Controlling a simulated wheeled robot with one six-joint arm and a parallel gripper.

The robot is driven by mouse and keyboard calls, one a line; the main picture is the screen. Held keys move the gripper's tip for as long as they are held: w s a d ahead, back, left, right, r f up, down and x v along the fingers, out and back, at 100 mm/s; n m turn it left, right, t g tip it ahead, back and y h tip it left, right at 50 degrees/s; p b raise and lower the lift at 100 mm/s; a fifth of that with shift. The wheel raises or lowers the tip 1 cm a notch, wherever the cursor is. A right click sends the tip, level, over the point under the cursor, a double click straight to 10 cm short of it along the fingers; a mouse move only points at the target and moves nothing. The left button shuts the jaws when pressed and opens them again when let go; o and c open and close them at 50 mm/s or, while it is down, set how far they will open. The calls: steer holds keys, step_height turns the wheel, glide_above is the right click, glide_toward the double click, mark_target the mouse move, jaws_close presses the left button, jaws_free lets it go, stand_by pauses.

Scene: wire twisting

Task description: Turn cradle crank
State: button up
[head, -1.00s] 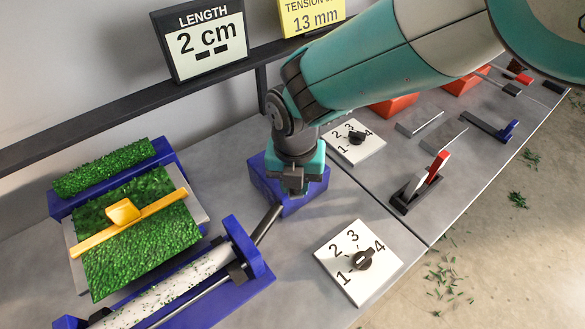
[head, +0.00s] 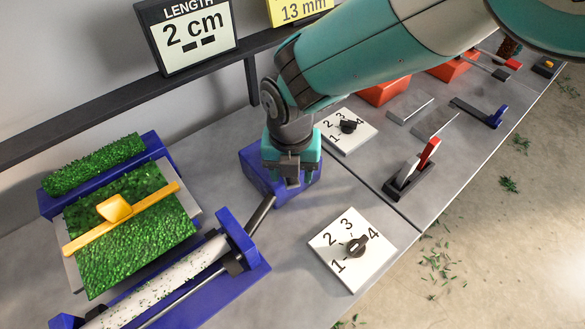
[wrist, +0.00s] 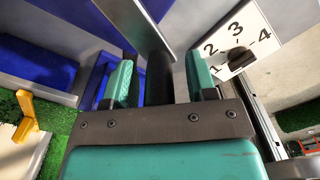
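The blue cradle (head: 205,296) holds a white roller (head: 165,281) flecked with green, at the lower left in the head view. Its dark crank handle (head: 261,214) sticks up at the cradle's right end, close beside my gripper (head: 291,182). In the wrist view my gripper (wrist: 160,82) is open, with its teal fingers apart. The dark handle (wrist: 160,75) shows between them with a gap on each side. Whether it lies fully within their reach I cannot tell.
A blue box (head: 257,174) stands just behind my gripper. A white dial plate (head: 330,250) with a black knob (head: 356,247) lies to the right, another dial (head: 347,127) behind. A green-covered board with a yellow bar (head: 125,217) is at the left.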

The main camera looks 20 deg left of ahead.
step_height(320, 180, up, 17)
steer(key=b, duration=0.2)
steer(key=shift+r, duration=0.2)
